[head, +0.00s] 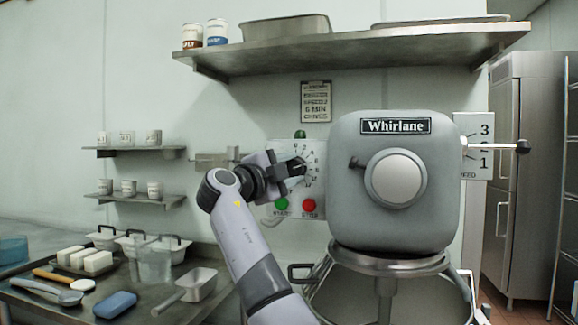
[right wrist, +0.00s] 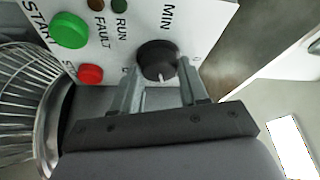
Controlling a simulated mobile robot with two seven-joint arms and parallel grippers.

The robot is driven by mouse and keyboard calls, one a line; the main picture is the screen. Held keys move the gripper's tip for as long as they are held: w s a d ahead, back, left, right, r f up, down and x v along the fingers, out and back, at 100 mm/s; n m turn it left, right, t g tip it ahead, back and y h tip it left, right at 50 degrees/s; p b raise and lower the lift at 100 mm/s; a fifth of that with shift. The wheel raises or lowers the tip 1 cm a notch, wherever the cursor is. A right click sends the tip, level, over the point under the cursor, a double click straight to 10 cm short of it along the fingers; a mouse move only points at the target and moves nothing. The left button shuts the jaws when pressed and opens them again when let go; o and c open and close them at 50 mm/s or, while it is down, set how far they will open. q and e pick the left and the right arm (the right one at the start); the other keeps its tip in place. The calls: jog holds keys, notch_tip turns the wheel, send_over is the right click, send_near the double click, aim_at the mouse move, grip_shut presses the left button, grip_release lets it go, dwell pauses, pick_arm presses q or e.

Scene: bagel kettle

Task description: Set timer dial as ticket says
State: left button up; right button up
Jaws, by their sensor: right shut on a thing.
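The timer dial is a black round knob (right wrist: 157,58) under the "MIN" label on a white control panel (right wrist: 200,18). A white pointer mark shows on the knob's near edge in the right wrist view. My right gripper (head: 298,169) is at the panel, with its two fingers (right wrist: 160,75) on either side of the knob, shut on it. In the head view the gripper covers much of the knob, and numbers show around its right side. The ticket (head: 316,102) hangs on the wall above the panel; one line seems to read "6 MIN". My left gripper is not in view.
Right of the panel stands the grey Whirlane mixer (head: 350,215) with a speed lever (head: 495,147). Green (head: 281,204) and red (head: 309,205) buttons sit below the dial. A shelf (head: 350,48) is above. A cluttered counter (head: 60,302) is at left.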

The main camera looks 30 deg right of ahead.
dwell(0.5)
jog(key=o, duration=1)
jog(key=shift+o, duration=0.2)
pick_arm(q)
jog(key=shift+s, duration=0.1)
pick_arm(e)
jog(key=shift+s+a+f, duration=0.1)
jog(key=shift+s+a, duration=0.05)
jog(key=shift+a, duration=0.25)
pick_arm(q)
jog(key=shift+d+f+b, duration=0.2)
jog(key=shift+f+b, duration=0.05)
jog(key=shift+b, duration=0.45)
pick_arm(e)
jog(key=v, duration=0.6)
jog(key=shift+a, duration=0.15)
